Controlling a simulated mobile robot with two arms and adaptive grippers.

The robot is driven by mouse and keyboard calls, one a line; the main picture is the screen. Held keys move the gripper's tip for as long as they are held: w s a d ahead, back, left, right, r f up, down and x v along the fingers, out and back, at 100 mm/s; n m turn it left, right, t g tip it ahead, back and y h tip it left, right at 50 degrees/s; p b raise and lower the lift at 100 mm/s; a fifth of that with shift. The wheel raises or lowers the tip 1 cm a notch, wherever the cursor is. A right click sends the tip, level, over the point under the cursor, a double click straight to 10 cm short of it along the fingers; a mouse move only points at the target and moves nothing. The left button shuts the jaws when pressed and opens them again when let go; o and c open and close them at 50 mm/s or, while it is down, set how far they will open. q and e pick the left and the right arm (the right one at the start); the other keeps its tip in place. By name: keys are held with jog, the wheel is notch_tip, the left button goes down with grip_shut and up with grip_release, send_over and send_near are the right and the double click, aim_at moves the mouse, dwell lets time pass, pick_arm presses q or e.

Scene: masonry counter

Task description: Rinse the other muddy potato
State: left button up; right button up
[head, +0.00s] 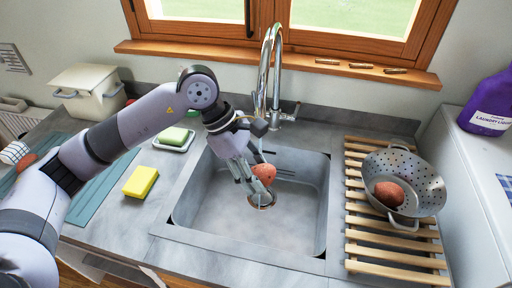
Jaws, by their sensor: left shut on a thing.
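My left gripper (257,178) is shut on a reddish potato (265,173) and holds it over the grey sink (205,208), above the drain. The gripper's fingers hide part of this potato. The chrome faucet (264,75) stands behind the sink with its spout over the potato. A thin pale line runs down from the spout towards the potato and looks like water. Another potato (389,193), reddish brown, lies in the metal colander (424,180) at the right. My right gripper is not in view.
The colander stands on a wooden slatted rack (372,248) right of the sink. A yellow sponge (140,181) and a soap dish with a green-topped block (174,137) lie left of the sink. A purple laundry bottle (489,105) stands far right.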

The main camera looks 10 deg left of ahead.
pick_arm(q)
jog(key=shift+s+d+r+p, duration=0.15)
jog(key=shift+s+d+r, duration=0.1)
jog(key=shift+s+r, duration=0.8)
jog(key=shift+s+d+r+p, duration=0.2)
jog(key=shift+s+r, duration=0.6)
jog(key=shift+s, duration=0.4)
